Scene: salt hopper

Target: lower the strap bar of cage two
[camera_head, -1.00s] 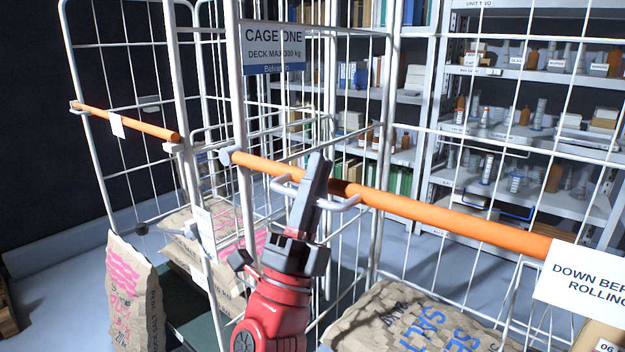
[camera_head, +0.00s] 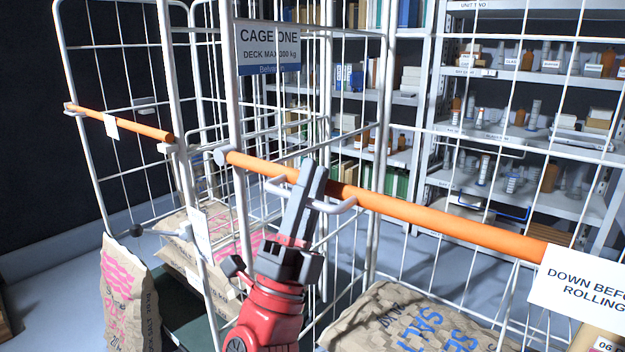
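A long orange strap bar (camera_head: 440,219) runs across the near cage, from a grey pivot end at a white post down to the right. A white tag (camera_head: 580,285) reading "DOWN BEFO… ROLLING" hangs at its right end. A grey handle (camera_head: 345,205) sticks out from the bar towards me. My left gripper (camera_head: 308,190) is at this handle, its dark fingers crossing in front of the bar. The fingers look close together, but whether they grip the handle is hidden. No sign for cage two shows. My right gripper is not in view.
A "CAGE ONE" sign (camera_head: 268,47) hangs above the bar's left end. A second, shorter orange bar (camera_head: 120,124) crosses the cage at left. Paper salt sacks stand at left (camera_head: 128,300) and lie at the bottom (camera_head: 400,320). Shelves (camera_head: 520,130) stand behind the mesh.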

